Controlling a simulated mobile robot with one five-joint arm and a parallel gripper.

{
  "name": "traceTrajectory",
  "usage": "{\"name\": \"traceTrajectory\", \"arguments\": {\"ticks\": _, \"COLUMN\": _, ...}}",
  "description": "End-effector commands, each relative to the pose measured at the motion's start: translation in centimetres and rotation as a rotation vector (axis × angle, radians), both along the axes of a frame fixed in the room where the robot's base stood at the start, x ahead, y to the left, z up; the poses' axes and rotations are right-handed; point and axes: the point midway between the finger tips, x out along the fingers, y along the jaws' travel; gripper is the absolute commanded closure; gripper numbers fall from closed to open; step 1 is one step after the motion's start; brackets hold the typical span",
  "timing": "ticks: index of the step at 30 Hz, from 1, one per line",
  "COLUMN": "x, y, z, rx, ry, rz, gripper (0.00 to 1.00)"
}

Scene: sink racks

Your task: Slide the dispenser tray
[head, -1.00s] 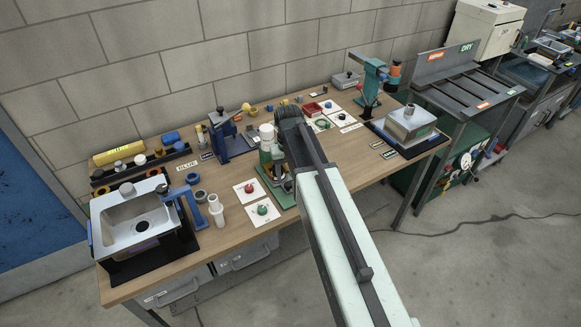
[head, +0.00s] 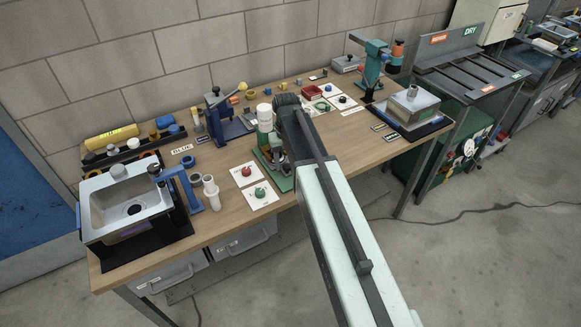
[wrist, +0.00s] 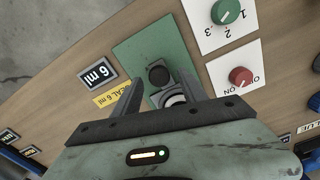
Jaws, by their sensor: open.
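The dispenser (head: 265,120), with a white and green upright body, stands on a green base plate (head: 281,183) in the middle of the bench, partly hidden by my arm. My gripper's body hides the near end of the plate.
Cards with a red knob (head: 246,170) and a green knob (head: 260,192) lie left of the base plate. A "6 ml" label (wrist: 97,74) lies beside the plate.

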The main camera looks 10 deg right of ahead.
Motion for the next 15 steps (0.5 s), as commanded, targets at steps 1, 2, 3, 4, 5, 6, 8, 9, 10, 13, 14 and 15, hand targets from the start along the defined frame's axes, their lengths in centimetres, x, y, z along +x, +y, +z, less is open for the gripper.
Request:
{"name": "traceTrajectory", "arguments": {"ticks": 1, "x": 0.00, "y": 0.02, "z": 0.12, "rx": 0.000, "ry": 0.000, "rz": 0.000, "gripper": 0.50}}
{"name": "traceTrajectory", "arguments": {"ticks": 2, "x": -0.01, "y": 0.02, "z": 0.15, "rx": 0.000, "ry": 0.000, "rz": 0.000, "gripper": 0.50}}
{"name": "traceTrajectory", "arguments": {"ticks": 3, "x": -0.01, "y": 0.03, "z": 0.17, "rx": 0.000, "ry": 0.000, "rz": 0.000, "gripper": 0.50}}
{"name": "traceTrajectory", "arguments": {"ticks": 4, "x": -0.01, "y": 0.03, "z": 0.17, "rx": 0.000, "ry": 0.000, "rz": 0.000, "gripper": 0.50}}
{"name": "traceTrajectory", "arguments": {"ticks": 5, "x": -0.01, "y": 0.04, "z": 0.18, "rx": 0.000, "ry": 0.000, "rz": 0.001, "gripper": 0.56}}
{"name": "traceTrajectory", "arguments": {"ticks": 6, "x": -0.01, "y": 0.04, "z": 0.18, "rx": 0.000, "ry": 0.000, "rz": 0.001, "gripper": 0.67}}
{"name": "traceTrajectory", "arguments": {"ticks": 8, "x": -0.01, "y": 0.05, "z": 0.18, "rx": 0.000, "ry": 0.000, "rz": 0.001, "gripper": 0.83}}
{"name": "traceTrajectory", "arguments": {"ticks": 9, "x": 0.00, "y": 0.05, "z": 0.18, "rx": 0.000, "ry": 0.000, "rz": 0.001, "gripper": 0.95}}
{"name": "traceTrajectory", "arguments": {"ticks": 10, "x": 0.00, "y": 0.05, "z": 0.18, "rx": 0.000, "ry": 0.000, "rz": 0.001, "gripper": 1.00}}
{"name": "traceTrajectory", "arguments": {"ticks": 13, "x": 0.00, "y": 0.06, "z": 0.18, "rx": 0.000, "ry": 0.000, "rz": 0.001, "gripper": 1.00}}
{"name": "traceTrajectory", "arguments": {"ticks": 14, "x": 0.00, "y": 0.06, "z": 0.18, "rx": 0.000, "ry": 0.000, "rz": 0.001, "gripper": 1.00}}
{"name": "traceTrajectory", "arguments": {"ticks": 15, "x": 0.00, "y": 0.06, "z": 0.18, "rx": 0.000, "ry": 0.000, "rz": 0.001, "gripper": 1.00}}
